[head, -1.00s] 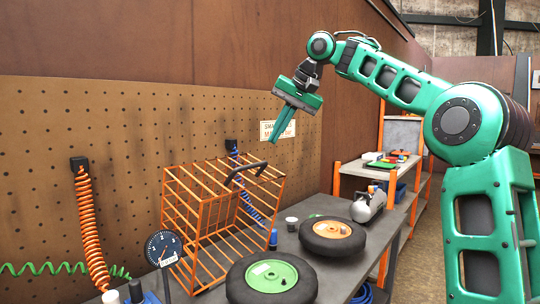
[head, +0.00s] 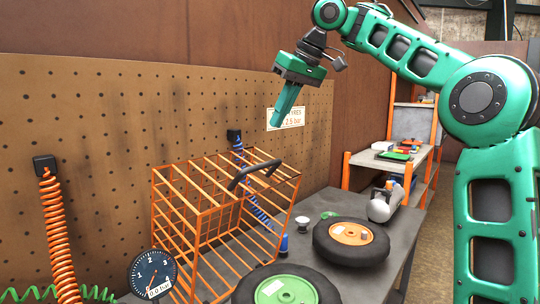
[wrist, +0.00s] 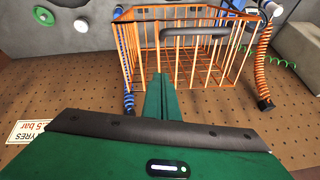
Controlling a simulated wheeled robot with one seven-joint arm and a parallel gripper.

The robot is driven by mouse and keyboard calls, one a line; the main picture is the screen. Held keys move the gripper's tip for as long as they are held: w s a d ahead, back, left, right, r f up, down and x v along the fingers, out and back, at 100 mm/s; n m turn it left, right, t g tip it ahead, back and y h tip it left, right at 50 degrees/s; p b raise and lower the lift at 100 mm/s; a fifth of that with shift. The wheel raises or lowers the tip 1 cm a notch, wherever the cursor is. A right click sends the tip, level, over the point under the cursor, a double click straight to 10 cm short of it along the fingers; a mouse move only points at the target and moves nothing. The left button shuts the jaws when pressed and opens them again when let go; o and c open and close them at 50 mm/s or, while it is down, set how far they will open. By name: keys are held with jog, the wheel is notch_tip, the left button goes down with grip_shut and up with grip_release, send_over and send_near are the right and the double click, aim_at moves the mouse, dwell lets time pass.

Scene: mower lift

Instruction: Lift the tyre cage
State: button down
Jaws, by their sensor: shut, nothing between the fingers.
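The tyre cage (head: 213,232) is an orange wire cage standing on the grey bench against the pegboard. A dark handle (head: 254,174) sits on its top. The cage also shows in the wrist view (wrist: 190,62), with its handle (wrist: 194,32) across the upper part. My gripper (head: 282,119) is green, with its fingers shut and empty. In the head view it hangs above the cage, apart from it, near the sign on the pegboard. In the wrist view the shut fingers (wrist: 160,78) point toward the cage and overlap its near bars in the picture.
Two wheels, one with an orange hub (head: 351,233) and one with a green hub (head: 286,291), lie on the bench (head: 402,240) right of the cage. A pressure gauge (head: 153,274) and an orange coiled hose (head: 57,235) are at left. Shelves (head: 370,160) stand behind at right.

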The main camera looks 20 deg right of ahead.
jog(key=x, duration=0.7)
jog(key=shift+w+f, duration=0.1)
jog(key=shift+f, duration=0.25)
jog(key=shift+s+d+f, duration=0.2)
jog(key=shift+s+f, duration=0.2)
jog(key=shift+s, duration=0.1)
jog(key=shift+s+d+f, duration=0.15)
jog(key=shift+s+f, duration=0.3)
jog(key=shift+s, duration=0.05)
jog(key=shift+s+d+f, duration=0.2)
jog(key=shift+s+f, duration=0.2)
